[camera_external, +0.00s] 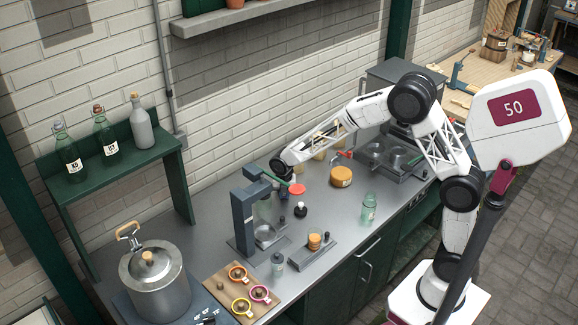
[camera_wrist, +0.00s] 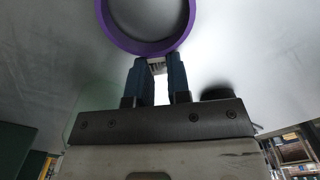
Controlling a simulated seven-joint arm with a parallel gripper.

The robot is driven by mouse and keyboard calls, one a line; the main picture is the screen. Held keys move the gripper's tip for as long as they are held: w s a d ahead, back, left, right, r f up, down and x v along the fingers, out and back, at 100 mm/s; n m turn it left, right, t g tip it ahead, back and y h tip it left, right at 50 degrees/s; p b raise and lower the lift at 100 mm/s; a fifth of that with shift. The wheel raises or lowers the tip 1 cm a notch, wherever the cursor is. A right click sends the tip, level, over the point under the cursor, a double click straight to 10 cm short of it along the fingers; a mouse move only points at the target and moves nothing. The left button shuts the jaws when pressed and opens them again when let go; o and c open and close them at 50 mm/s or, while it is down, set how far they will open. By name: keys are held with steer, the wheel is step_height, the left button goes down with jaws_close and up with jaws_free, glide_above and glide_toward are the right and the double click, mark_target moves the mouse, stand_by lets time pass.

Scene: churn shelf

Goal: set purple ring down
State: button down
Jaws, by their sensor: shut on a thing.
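The purple ring (camera_wrist: 147,51) fills the top of the wrist view, and its upper part is cut off by the frame edge. My gripper (camera_wrist: 159,64) is shut on the near side of the ring, with its two dark blue fingers meeting the rim. In the external view my dark gripper end (camera_external: 280,168) hangs over the grey counter (camera_external: 213,207), beside the dark press-like stand. I cannot make out the purple ring in the external view. Whether it touches the counter cannot be told.
A dark stand (camera_external: 242,222) is close to my gripper. A red disc (camera_external: 297,189), a black-topped bottle (camera_external: 301,210), a green jar (camera_external: 369,209) and an orange round block (camera_external: 341,176) are nearby. A wooden board (camera_external: 226,276) with coloured rings and a steel pot (camera_external: 152,284) stand front left.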

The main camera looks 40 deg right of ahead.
mark_target(284, 195)
steer(key=shift+f, duration=0.15)
steer(key=c, duration=1.1)
jaws_free()
step_height(284, 195, up, 12)
steer(key=shift+r, duration=0.15)
stand_by(0.6)
